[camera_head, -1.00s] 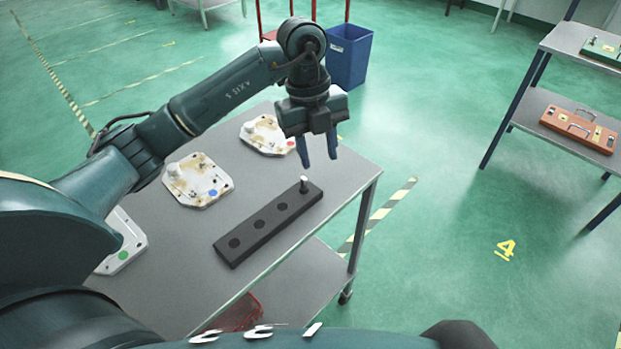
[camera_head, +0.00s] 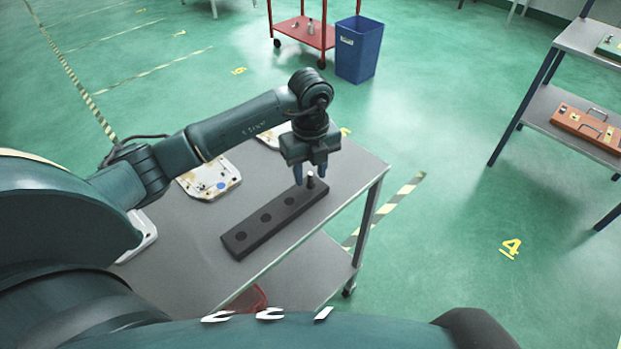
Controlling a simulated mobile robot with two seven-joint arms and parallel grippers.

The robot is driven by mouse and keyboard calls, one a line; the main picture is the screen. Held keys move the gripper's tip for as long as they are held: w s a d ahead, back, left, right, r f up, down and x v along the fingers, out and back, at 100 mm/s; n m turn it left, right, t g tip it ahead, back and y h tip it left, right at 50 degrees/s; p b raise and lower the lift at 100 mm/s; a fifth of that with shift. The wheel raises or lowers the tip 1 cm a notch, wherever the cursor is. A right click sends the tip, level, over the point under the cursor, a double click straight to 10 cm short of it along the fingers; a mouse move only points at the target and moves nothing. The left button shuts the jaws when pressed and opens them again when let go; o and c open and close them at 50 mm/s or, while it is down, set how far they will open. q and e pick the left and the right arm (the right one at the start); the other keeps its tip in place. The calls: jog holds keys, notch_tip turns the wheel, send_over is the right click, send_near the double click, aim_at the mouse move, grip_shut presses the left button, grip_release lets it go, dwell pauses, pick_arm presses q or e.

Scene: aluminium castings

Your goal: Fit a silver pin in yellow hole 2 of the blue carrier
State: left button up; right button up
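A silver pin (camera_head: 310,179) stands upright at the far right end of a black block (camera_head: 250,240) on the grey table. The block has several dark round holes in a row. My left gripper (camera_head: 311,178) is open and low over that end, its two blue fingers on either side of the pin, with no visible grip on it. The white carrier with the blue dot (camera_head: 213,183) lies on the table left of the block, partly hidden by my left arm. Its yellow hole markings cannot be made out. My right gripper is not in view.
Another white carrier (camera_head: 270,137) lies farther back, mostly behind my arm, and a third (camera_head: 147,235) at the left edge. The grey table (camera_head: 185,275) is bare between carriers and block. A blue bin (camera_head: 356,50), red trolley (camera_head: 303,33) and shelf (camera_head: 570,105) stand beyond.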

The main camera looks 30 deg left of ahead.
pick_arm(q)
jog(key=shift+f, duration=0.85)
jog(key=shift+c, duration=0.4)
grip_shut()
